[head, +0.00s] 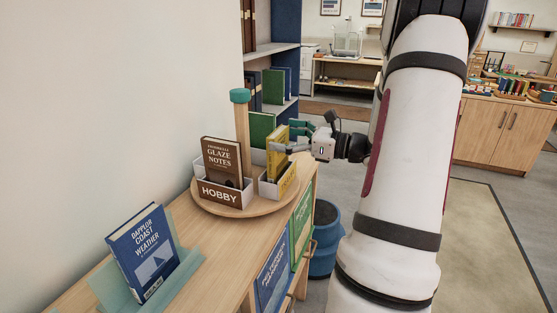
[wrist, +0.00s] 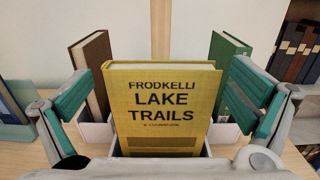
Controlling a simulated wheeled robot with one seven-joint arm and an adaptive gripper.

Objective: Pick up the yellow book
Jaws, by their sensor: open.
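The yellow book (head: 277,153) stands upright in a white holder (head: 284,185) on a round wooden turntable (head: 222,209) on top of the cabinet. In the wrist view the yellow book (wrist: 162,105) faces me, with the title "Frodkelli Lake Trails". My gripper (head: 290,138) is open at the book. In the wrist view the teal pads of my gripper (wrist: 160,100) are on the left and right of the book, with a visible gap on each side. The book's lower part is hidden by the holder and my gripper.
A brown book (head: 221,158) stands in a holder marked "Hobby" (head: 219,193) on the same turntable, beside a wooden post with a teal top (head: 240,97). A blue book (head: 144,252) leans on a teal stand in front. A green book (wrist: 229,60) is behind, right.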

